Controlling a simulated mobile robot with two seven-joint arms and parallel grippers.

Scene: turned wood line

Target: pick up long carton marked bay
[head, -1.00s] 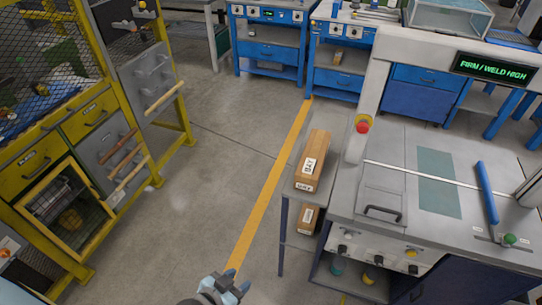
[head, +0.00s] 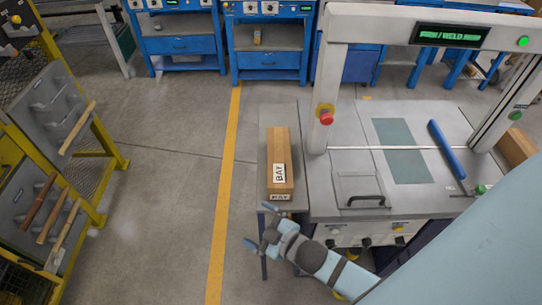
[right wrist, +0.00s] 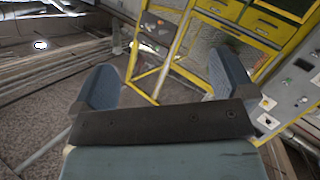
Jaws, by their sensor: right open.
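The long carton marked BAY (head: 280,155) is a brown box with white labels. In the head view it lies lengthwise on the narrow grey side shelf (head: 258,128) left of the machine table. My right gripper (head: 258,224) is open and empty, just in front of the carton's near end and slightly to its left, not touching it. In the right wrist view the open fingers (right wrist: 155,88) have nothing between them, and the carton does not show. My left gripper is not in view.
The machine table (head: 340,125) with its frame, red button (head: 326,117) and black handle (head: 364,201) stands right of the carton. A yellow rack (head: 90,150) stands at the left. Blue benches (head: 268,60) are at the back. Open floor lies left of the shelf.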

